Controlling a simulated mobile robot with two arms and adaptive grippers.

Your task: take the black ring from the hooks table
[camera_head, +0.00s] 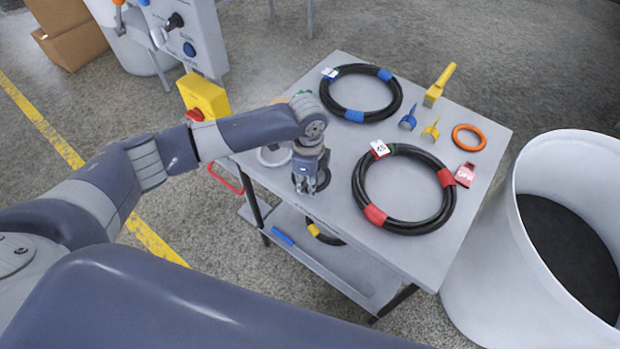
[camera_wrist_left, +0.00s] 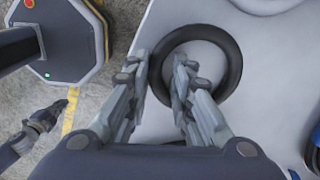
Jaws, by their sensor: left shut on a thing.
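The black ring (camera_head: 325,180) lies on the grey table (camera_head: 340,150) near its left edge, partly hidden behind my left gripper (camera_head: 305,188) in the head view. In the left wrist view the ring (camera_wrist_left: 236,65) shows nearly whole. The fingers of my left gripper (camera_wrist_left: 160,68) stand on either side of the ring's left rim and are shut on it. The ring appears to be still at the tabletop.
A white ring (camera_head: 272,157) lies close to my gripper. Black hoses with blue bands (camera_head: 353,116) and red bands (camera_head: 375,215), blue and yellow hooks (camera_head: 430,131) and an orange ring (camera_head: 469,137) share the table. A white bin (camera_head: 480,265) stands at right.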

